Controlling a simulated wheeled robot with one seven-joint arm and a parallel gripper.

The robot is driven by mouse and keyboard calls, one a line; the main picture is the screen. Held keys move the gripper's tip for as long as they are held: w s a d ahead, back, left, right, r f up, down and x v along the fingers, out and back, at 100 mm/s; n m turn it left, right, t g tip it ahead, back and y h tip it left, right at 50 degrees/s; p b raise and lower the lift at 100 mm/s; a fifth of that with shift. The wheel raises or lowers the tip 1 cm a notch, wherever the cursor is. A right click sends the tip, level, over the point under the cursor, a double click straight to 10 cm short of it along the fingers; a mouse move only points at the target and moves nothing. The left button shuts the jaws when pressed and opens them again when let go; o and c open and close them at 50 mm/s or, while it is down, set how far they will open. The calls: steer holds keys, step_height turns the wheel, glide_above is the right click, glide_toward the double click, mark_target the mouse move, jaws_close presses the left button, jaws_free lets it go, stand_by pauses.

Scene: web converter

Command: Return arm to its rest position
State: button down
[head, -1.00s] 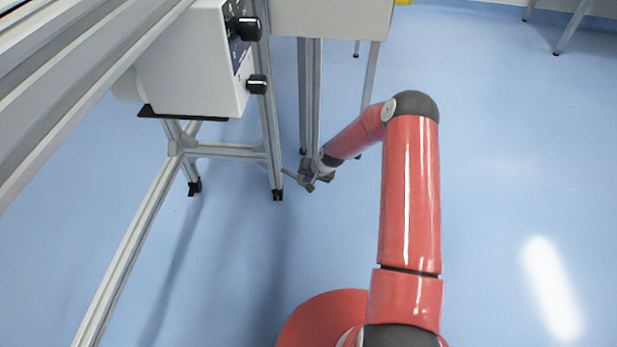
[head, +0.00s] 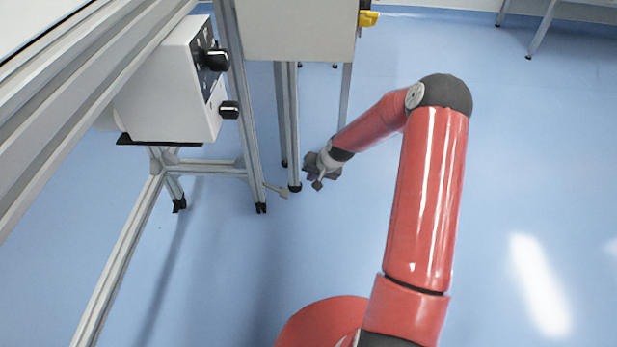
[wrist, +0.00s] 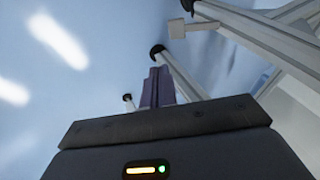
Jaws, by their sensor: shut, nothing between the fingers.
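My red arm reaches up from the bottom of the head view and bends at a dark elbow. My gripper (head: 318,182) hangs at its far end, small and dark, over the blue floor beside the metal frame legs. In the wrist view my gripper (wrist: 158,88) shows its fingers together with nothing between them. It looks apart from the frame, though the exact gap is hard to judge.
A white box with black knobs (head: 172,92) hangs on the aluminium frame (head: 125,250) at left. A pale cabinet (head: 297,30) on legs stands at the top middle. A yellow part (head: 368,18) sits at its side. Blue floor (head: 540,150) is open at right.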

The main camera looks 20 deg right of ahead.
stand_by(0.4)
steer(key=s+a+r+n+h+p, duration=0.15)
steer(key=s+r, duration=0.25)
steer(key=r, duration=0.6)
steer(key=s+r+n+h+p, duration=0.15)
steer(key=s+r, duration=0.35)
steer(key=r, duration=0.5)
steer(key=s+a+r+h+p, duration=0.15)
steer(key=s+r, duration=0.25)
steer(key=r, duration=0.5)
steer(key=s+r+p, duration=0.2)
steer(key=s+r, duration=0.5)
steer(key=s, duration=0.4)
steer(key=s+a+r+n+t+y+p, duration=0.1)
steer(key=s+r+p, duration=0.1)
steer(key=s+r, duration=0.5)
steer(key=s, duration=0.4)
steer(key=shift+a+r+p, duration=0.15)
steer(key=shift+a+p, duration=0.1)
steer(key=shift+p, duration=0.05)
